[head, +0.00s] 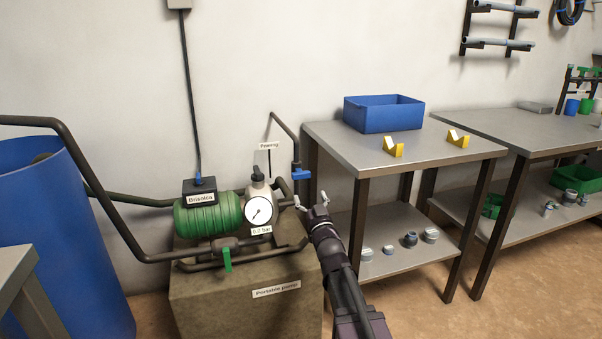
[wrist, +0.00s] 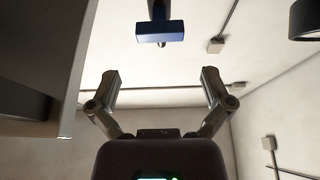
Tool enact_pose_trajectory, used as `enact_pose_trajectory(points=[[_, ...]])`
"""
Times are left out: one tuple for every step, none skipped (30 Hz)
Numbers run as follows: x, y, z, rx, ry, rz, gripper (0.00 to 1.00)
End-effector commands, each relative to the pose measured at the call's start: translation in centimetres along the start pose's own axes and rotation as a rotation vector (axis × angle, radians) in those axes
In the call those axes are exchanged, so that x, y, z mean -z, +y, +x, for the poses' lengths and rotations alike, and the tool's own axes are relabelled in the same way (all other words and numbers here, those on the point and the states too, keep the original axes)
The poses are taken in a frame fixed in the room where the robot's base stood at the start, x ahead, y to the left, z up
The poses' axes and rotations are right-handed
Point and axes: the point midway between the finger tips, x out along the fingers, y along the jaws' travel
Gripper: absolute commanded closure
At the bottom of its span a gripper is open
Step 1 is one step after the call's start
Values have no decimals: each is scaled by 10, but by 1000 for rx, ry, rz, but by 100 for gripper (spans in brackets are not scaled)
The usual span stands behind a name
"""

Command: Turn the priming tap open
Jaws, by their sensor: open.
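A tap with a blue handle (head: 301,174) sits on a dark vertical pipe right of the pump. A small label reading "Priming" (head: 268,146) stands close by, to its left. My gripper (head: 311,200) is open and empty, just below the blue handle in the head view and apart from it. In the wrist view the blue handle (wrist: 160,31) lies beyond my open fingertips (wrist: 160,76), roughly centred between them. The handle's underside faces the wrist camera.
The green pump (head: 208,214) with a gauge reading 0.0 bar (head: 259,212) stands on a block (head: 245,300). A green-handled tap (head: 227,260) hangs below it. A steel table (head: 345,133) with a blue bin (head: 384,116) stands close on the right. A blue barrel (head: 70,240) is left.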

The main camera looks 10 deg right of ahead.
Motion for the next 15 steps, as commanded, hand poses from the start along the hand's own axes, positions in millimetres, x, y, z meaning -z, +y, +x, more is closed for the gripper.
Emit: enact_pose_trajectory(points=[[1, 0, 9, 0, 0, 0, 0], [1, 0, 13, 1, 0, 0, 0], [2, 0, 20, 1, 0, 1, 0], [2, 0, 25, 1, 0, 1, 0], [2, 0, 30, 1, 0, 1, 0], [2, 0, 36, 1, 0, 0, 0], [2, 0, 41, 1, 0, 0, 0], [2, 0, 46, 1, 0, 0, 0], [2, 0, 51, 1, 0, 1, 0], [1, 0, 56, 1, 0, 1, 0], [1, 0, 60, 1, 0, 1, 0], [1, 0, 65, 1, 0, 1, 0], [1, 0, 68, 1, 0, 1, 0], [1, 0, 72, 1, 0, 1, 0], [1, 0, 75, 1, 0, 0, 0]])
